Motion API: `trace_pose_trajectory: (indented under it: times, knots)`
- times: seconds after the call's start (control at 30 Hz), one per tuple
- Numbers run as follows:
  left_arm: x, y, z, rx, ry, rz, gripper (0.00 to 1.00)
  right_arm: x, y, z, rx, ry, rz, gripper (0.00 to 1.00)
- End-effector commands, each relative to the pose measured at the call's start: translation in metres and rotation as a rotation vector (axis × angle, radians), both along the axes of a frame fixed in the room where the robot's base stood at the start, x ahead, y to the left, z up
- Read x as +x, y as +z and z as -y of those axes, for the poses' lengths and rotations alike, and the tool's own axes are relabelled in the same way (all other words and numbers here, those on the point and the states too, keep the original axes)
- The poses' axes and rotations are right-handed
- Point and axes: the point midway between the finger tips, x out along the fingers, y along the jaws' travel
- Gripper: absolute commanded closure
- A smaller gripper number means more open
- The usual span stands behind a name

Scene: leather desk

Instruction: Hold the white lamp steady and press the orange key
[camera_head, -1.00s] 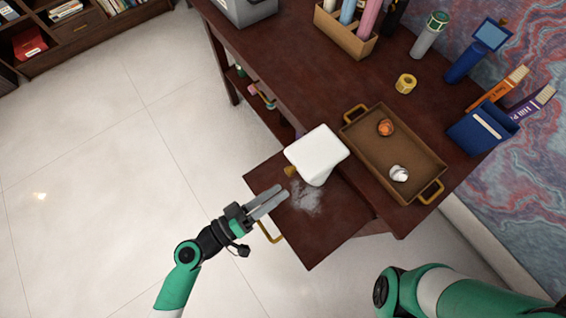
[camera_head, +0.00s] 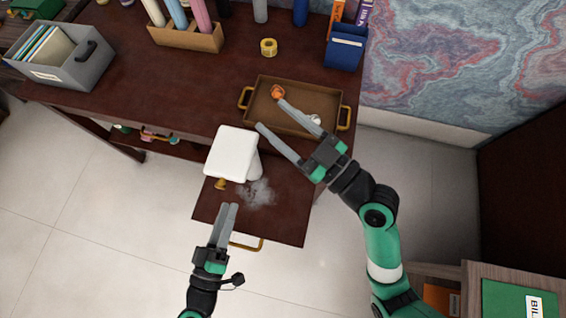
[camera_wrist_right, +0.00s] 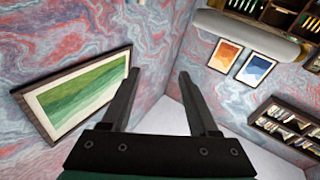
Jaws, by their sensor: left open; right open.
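The white lamp (camera_head: 231,154) has a square white top and a brass knob, and stands over the dark pulled-out board (camera_head: 285,225) at the desk's front. A small orange thing (camera_head: 278,92) lies in the brown tray (camera_head: 262,122); I cannot tell if it is the orange key. A small white thing (camera_head: 315,119) is also in the tray, partly hidden by a finger. My right gripper (camera_head: 270,114) is open and empty, its fingers over the tray's front left. Its fingers also show in the right wrist view (camera_wrist_right: 158,72). My left gripper (camera_head: 228,206) is open and empty, just below the lamp.
A yellow tape roll (camera_head: 268,47), a brown holder (camera_head: 190,40) with tubes and a blue box (camera_head: 345,47) stand behind the tray. A grey file box (camera_head: 72,68) is at the far left. The desk's left middle is clear. A brass handle (camera_head: 246,245) fronts the board.

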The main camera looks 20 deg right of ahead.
Motion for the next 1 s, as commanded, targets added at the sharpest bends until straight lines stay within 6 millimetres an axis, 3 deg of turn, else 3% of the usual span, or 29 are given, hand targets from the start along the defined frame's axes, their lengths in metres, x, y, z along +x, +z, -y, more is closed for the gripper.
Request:
trace_pose_trajectory:
  times: [0.03, 0.1, 0.2, 0.3, 0.67, 0.87, 1.0]
  knots:
    - [0.0, 0.0, 0.0, 0.0, 0.0, 0.0, 0.5, -0.011, -0.032, -0.004, 0.004, 0.024, -0.056, 0.4]
    - [0.0, 0.0, 0.0, 0.0, 0.0, 0.0, 0.5, -0.026, -0.063, -0.008, 0.013, 0.051, -0.107, 0.4]
    - [0.0, 0.0, 0.0, 0.0, 0.0, 0.0, 0.5, -0.044, -0.093, -0.012, 0.027, 0.075, -0.156, 0.4]
    - [0.0, 0.0, 0.0, 0.0, 0.0, 0.0, 0.5, -0.054, -0.107, -0.013, 0.037, 0.087, -0.181, 0.4]
    - [0.0, 0.0, 0.0, 0.0, 0.0, 0.0, 0.5, -0.054, -0.11, -0.015, 0.039, 0.089, -0.185, 0.4]
    - [0.0, 0.0, 0.0, 0.0, 0.0, 0.0, 0.5, -0.032, -0.109, -0.032, 0.038, 0.093, -0.183, 0.4]
    - [0.0, 0.0, 0.0, 0.0, 0.0, 0.0, 0.5, -0.006, -0.109, -0.05, 0.037, 0.093, -0.182, 0.4]
